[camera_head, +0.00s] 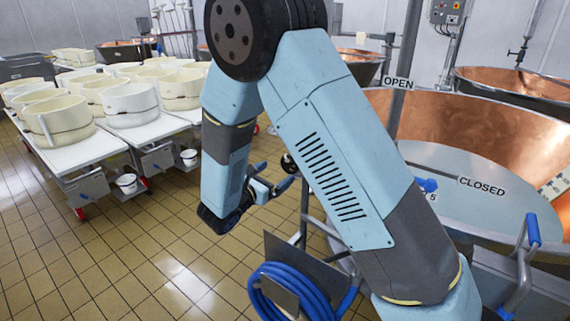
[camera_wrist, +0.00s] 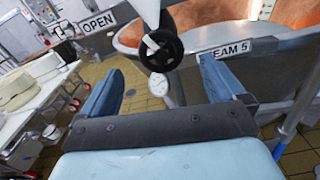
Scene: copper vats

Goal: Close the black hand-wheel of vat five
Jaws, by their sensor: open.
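The black hand-wheel (camera_wrist: 160,49) shows in the wrist view, a round spoked wheel on a pale pipe. In the head view a small dark part of the wheel (camera_head: 288,163) shows beside my arm. My gripper (camera_wrist: 161,67) is open and empty, its blue fingers either side of the wheel in the picture and apart from it. In the head view my gripper (camera_head: 274,175) is close to the wheel; the exact gap cannot be told.
The copper vat (camera_head: 475,125) stands at the right, with an OPEN sign (camera_head: 397,83) and a CLOSED sign (camera_head: 482,187) nearby. A coiled blue hose (camera_head: 285,290) hangs below my arm. White tables (camera_head: 95,150) with cheese moulds stand left. Tiled floor between is clear.

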